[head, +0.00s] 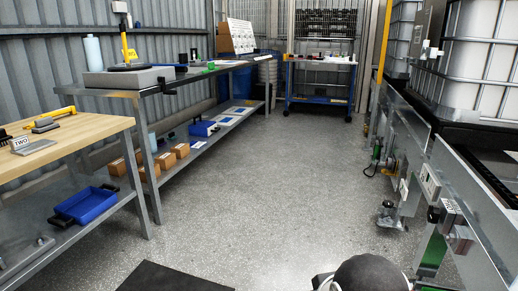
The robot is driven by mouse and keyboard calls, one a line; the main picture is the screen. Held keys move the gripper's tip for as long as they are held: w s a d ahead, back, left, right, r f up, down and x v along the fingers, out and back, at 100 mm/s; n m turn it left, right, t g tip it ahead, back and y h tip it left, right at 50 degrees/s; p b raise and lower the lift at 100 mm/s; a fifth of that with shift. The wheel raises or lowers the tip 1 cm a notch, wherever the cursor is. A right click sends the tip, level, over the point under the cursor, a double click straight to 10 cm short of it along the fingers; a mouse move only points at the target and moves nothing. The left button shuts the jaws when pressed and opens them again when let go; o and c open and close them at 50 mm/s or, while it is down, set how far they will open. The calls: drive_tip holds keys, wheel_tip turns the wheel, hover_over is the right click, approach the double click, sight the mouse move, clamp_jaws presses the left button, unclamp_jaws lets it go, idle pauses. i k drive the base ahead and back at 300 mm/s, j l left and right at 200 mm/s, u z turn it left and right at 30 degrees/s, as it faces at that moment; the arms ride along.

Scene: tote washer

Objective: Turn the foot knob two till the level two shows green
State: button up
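My gripper is not in view. Along the right runs a grey metal washer frame (407,118) with small fittings on its side. A metal foot (388,215) stands on the floor beneath it; I cannot tell whether it is foot two. A small white-faced box (430,184) and a labelled block with a dark knob (450,212) sit on the frame nearer to me; their labels are too small to read. No lit green level reading can be made out. A white tag reading "TWO" (20,143) stands on a grey plate on the wooden bench at left.
A wooden-topped bench (95,132) and a grey bench (195,77) line the left wall, with a blue tray (85,206) on a lower shelf. A blue cart (318,97) stands at the back. The middle floor is clear; a dark mat (172,277) lies in front.

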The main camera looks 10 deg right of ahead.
sight(387, 204)
drive_tip(key=i+l+z, duration=0.1)
drive_tip(key=i+z, duration=0.15)
drive_tip(key=i, duration=0.35)
drive_tip(key=i+z, duration=0.3)
drive_tip(key=i, duration=0.25)
drive_tip(key=i+j+z, duration=0.25)
drive_tip(key=i, duration=0.35)
drive_tip(key=i+j+z, duration=0.15)
drive_tip(key=i+z, duration=0.15)
drive_tip(key=i, duration=0.3)
drive_tip(key=i+l, duration=0.15)
drive_tip(key=i, duration=0.35)
drive_tip(key=i+l, duration=0.1)
drive_tip(key=i, duration=0.4)
drive_tip(key=u, duration=0.05)
